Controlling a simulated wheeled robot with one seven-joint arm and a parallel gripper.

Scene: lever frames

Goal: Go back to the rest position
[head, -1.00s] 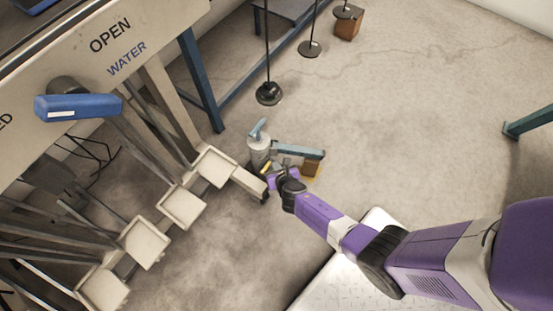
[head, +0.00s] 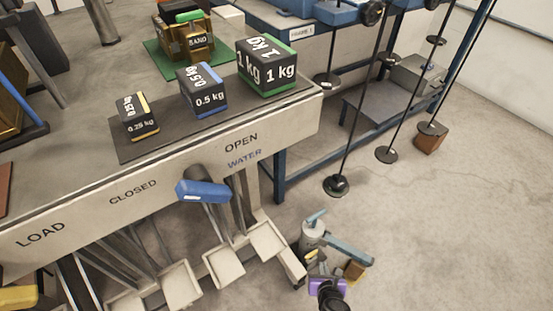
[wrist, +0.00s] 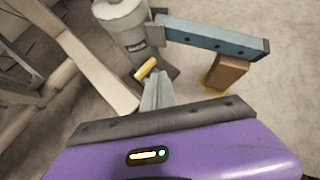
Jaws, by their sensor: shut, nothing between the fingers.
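My gripper shows in the wrist view (wrist: 157,90) as grey fingers closed together in front of its purple housing, with nothing between them. In the head view my purple wrist (head: 328,285) is at the lower middle, low beside the lever frame's lower right end. The fingers are hard to make out there. The lever with the blue handle (head: 203,191) stands at the front of the frame, below and left of the OPEN and WATER lettering. My gripper is apart from that handle.
Close by are a grey cylinder (head: 313,235) and a blue-grey bar (head: 348,250), with a brown block (wrist: 228,73). Weights, including a 1 kg block (head: 267,68), stand on a dark mat (head: 160,145). Hanging rods with discs are at the upper right. The floor (head: 450,230) at right is clear.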

